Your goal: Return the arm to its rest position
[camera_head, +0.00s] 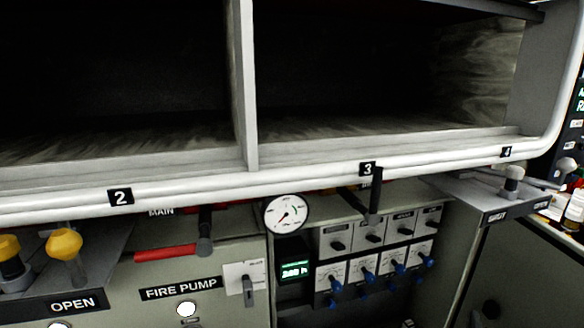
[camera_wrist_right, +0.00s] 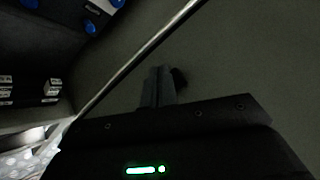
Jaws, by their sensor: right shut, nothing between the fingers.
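My right gripper (camera_wrist_right: 160,88) shows in the right wrist view as two dark fingers, shut together with nothing between them. It is in front of a plain grey panel. In the head view a dark shape at the lower right, low against the grey side panel (camera_head: 535,285), may be part of it, but it is too dim to tell. My left gripper is not in view.
A white rail (camera_head: 300,180) crosses above the pump panel. Below are a gauge (camera_head: 286,214), a red-handled lever (camera_head: 165,253), yellow knobs (camera_head: 65,243) and several blue-tipped switches (camera_head: 368,275). A metal edge (camera_wrist_right: 140,58) runs diagonally beside the right gripper.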

